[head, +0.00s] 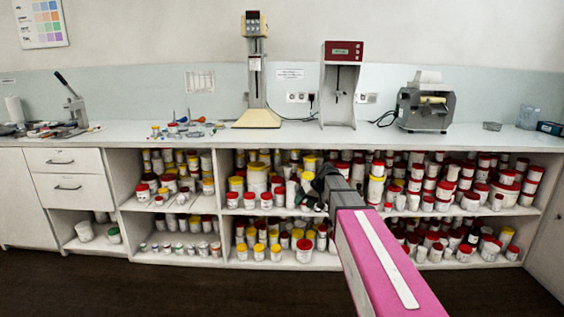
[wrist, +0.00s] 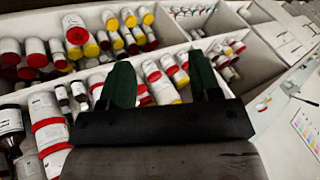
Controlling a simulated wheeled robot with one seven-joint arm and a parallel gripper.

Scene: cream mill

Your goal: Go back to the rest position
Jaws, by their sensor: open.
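My gripper (head: 316,192) is in front of the middle of the open shelves in the head view, at the end of my pink and grey arm. In the wrist view its two dark green fingers (wrist: 160,88) stand apart with nothing held between them. Beyond the fingers are rows of white jars with red or yellow lids (wrist: 172,68). The arm hides part of the shelves behind it in the head view.
The shelves (head: 225,208) hold many jars under a long counter (head: 220,138). On the counter stand a tall mixer (head: 256,75), a red-topped machine (head: 342,85), a grey machine (head: 426,103) and a lever press (head: 76,103). The dark floor (head: 150,290) in front is clear.

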